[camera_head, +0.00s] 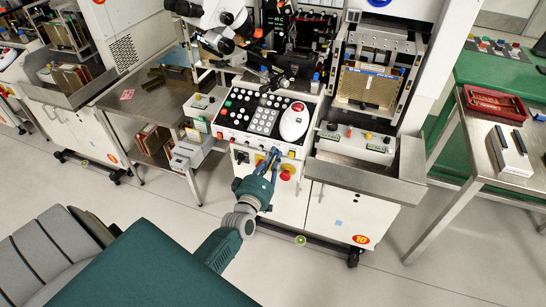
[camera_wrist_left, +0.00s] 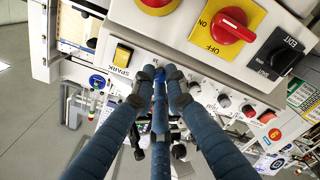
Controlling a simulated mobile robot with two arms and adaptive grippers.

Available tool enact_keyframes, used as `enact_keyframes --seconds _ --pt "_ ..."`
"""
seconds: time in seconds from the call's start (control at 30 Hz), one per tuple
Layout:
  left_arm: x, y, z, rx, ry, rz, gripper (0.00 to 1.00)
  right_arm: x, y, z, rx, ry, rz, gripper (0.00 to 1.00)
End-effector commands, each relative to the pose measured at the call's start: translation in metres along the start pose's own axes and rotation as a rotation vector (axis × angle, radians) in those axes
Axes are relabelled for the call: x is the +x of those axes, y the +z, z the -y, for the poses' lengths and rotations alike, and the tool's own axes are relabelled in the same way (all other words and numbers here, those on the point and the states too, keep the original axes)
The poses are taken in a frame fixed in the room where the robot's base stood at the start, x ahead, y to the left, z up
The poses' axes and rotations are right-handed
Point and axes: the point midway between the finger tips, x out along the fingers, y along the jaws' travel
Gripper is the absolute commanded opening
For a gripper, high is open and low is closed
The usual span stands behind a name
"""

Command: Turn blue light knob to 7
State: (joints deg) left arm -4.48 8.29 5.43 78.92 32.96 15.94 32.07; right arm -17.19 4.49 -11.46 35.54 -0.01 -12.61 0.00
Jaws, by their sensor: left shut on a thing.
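My left gripper (camera_head: 272,156) reaches up to the front panel of the wire bonding machine (camera_head: 265,124). In the left wrist view its dark blue fingers (camera_wrist_left: 160,78) are drawn together at the row of small knobs under the panel's edge. A bit of bright blue, likely the blue light knob (camera_wrist_left: 149,71), shows between the fingertips; the fingers hide most of it, and its setting cannot be read. Next to it in the row are a pale knob (camera_wrist_left: 194,88) and a red-capped knob (camera_wrist_left: 248,111). My right gripper is not in view.
Near the fingers are a yellow SPARK switch (camera_wrist_left: 122,55), a red ON/OFF rotary switch (camera_wrist_left: 233,24) and a black EDIT switch (camera_wrist_left: 279,52). A steel table (camera_head: 477,135) stands at right.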

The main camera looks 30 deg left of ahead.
Motion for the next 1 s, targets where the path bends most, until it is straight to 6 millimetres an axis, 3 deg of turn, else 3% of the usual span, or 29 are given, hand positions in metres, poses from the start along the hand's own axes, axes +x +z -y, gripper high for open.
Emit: enact_keyframes --seconds 0.07,0.1,0.17,0.57,1.0 --pt "0.001 -0.001 -0.002 -0.001 0.004 -0.003 0.00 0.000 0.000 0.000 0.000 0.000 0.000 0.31" --pt "0.001 -0.001 -0.002 -0.001 0.004 -0.003 0.20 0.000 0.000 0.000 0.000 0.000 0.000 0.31" --pt "0.001 -0.001 -0.002 -0.001 0.004 -0.002 0.31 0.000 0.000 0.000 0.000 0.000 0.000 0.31" --pt "-0.008 0.001 0.001 -0.002 -0.001 0.001 0.31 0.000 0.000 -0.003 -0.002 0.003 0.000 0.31" --pt "-0.094 0.000 0.000 -0.001 0.000 0.001 0.31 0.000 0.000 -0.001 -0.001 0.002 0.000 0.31"
